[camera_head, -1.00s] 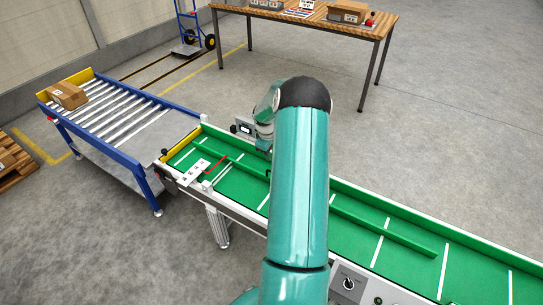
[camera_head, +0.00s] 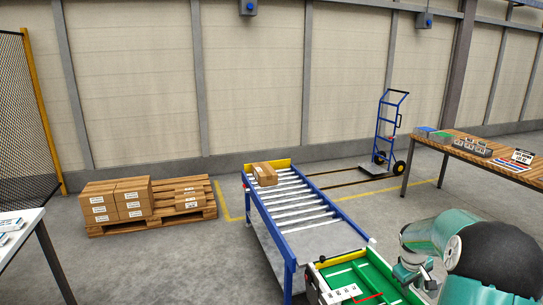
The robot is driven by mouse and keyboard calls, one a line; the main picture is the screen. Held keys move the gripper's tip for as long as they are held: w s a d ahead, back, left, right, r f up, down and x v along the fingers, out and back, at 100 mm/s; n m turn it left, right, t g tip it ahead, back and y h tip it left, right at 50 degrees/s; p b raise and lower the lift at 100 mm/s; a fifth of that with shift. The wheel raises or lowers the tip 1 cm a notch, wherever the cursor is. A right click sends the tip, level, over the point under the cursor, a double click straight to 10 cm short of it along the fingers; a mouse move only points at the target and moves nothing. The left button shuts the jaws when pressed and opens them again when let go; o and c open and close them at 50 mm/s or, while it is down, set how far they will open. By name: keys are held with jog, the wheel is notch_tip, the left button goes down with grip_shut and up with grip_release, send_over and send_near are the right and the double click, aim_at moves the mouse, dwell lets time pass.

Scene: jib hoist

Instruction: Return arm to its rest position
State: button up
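My teal arm fills the lower right corner, with a dark rounded joint cover close to the camera. The arm bends toward the left, and its grey wrist end hangs over the green conveyor belt (camera_head: 378,281). My gripper (camera_head: 424,282) is at the lower end of the wrist, small and partly hidden by the arm. I cannot make out its fingers or whether it holds anything. A white plate with dark marks (camera_head: 340,294) and a red part (camera_head: 369,298) are at the near left end of the belt, left of my gripper.
A blue-framed roller table (camera_head: 300,212) adjoins the conveyor and carries a cardboard box (camera_head: 264,174) at its far end. A pallet (camera_head: 180,219) with cartons (camera_head: 115,200) stands left. A hand truck (camera_head: 388,140) is behind. A wooden table (camera_head: 470,156) is right. Open floor lies between.

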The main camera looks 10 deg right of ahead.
jog(key=s+a+r+t, duration=0.1)
jog(key=s+a+r, duration=0.1)
jog(key=a+r, duration=0.85)
jog(key=s+a+r+t, duration=0.1)
jog(key=s+a+r, duration=0.1)
jog(key=a+r, duration=0.8)
jog(key=s+a+m+t+y, duration=0.1)
jog(key=s+a+t+y, duration=0.1)
jog(key=s+a, duration=1.4)
jog(key=a, duration=0.3)
jog(key=shift+a+f+t+y, duration=0.2)
jog(key=shift+a+t+y, duration=0.2)
jog(key=shift+d, duration=0.1)
